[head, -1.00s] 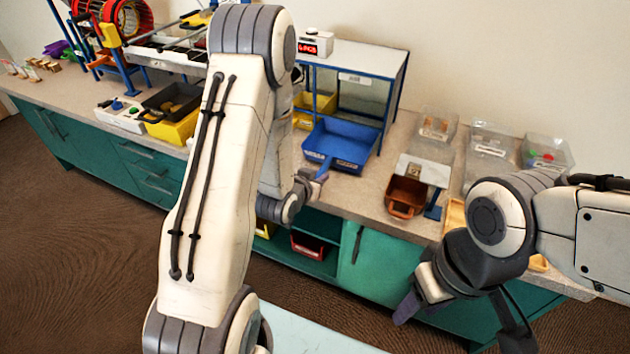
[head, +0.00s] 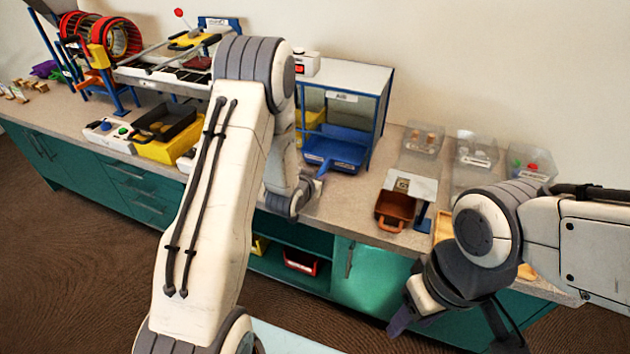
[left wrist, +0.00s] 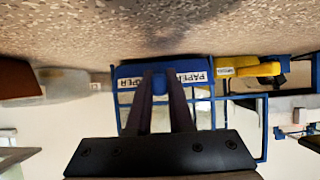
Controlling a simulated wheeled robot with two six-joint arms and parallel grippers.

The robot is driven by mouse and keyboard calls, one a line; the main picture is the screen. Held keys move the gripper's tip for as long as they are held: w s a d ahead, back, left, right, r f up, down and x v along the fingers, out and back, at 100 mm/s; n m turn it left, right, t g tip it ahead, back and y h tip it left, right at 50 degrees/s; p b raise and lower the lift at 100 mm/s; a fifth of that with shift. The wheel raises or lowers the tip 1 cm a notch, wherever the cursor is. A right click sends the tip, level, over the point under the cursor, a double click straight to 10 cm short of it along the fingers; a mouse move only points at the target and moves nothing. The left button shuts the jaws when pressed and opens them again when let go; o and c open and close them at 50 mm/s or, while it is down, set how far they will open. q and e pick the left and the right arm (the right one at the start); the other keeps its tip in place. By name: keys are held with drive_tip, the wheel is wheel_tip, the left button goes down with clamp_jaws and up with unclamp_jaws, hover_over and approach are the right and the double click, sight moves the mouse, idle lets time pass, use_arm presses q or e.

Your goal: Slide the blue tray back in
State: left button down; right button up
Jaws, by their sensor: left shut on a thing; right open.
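The blue tray (head: 337,150) sits in the lower part of the blue-framed rack (head: 345,78), mostly between its legs, with its handle toward me. In the left wrist view the tray's front (left wrist: 128,72) shows a PAPER label, partly covered by the fingers. My left gripper (head: 319,179) is shut on the tray's handle; its fingers (left wrist: 160,86) close around the blue handle in the wrist view. How deep the tray sits at the back is hidden. My right gripper (head: 399,320) is open and empty, in front of the counter, low on the right.
A yellow tray (head: 312,118) is in the rack beside the blue one, partly behind my left arm. A brown bin (head: 395,209) stands on the counter to the right, with clear bins (head: 422,140) behind it. A yellow box with a black tray (head: 165,128) is left.

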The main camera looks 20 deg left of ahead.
sight(328, 164)
use_arm(q)
drive_tip(key=shift+w+d+b, duration=0.1)
drive_tip(key=shift+w+b, duration=0.25)
drive_tip(key=shift+w, duration=3.3)
drive_tip(key=shift+f+b, duration=0.4)
drive_tip(key=shift+f, duration=0.05)
drive_tip(key=c, duration=0.7)
unclamp_jaws()
drive_tip(key=shift+c, duration=0.2)
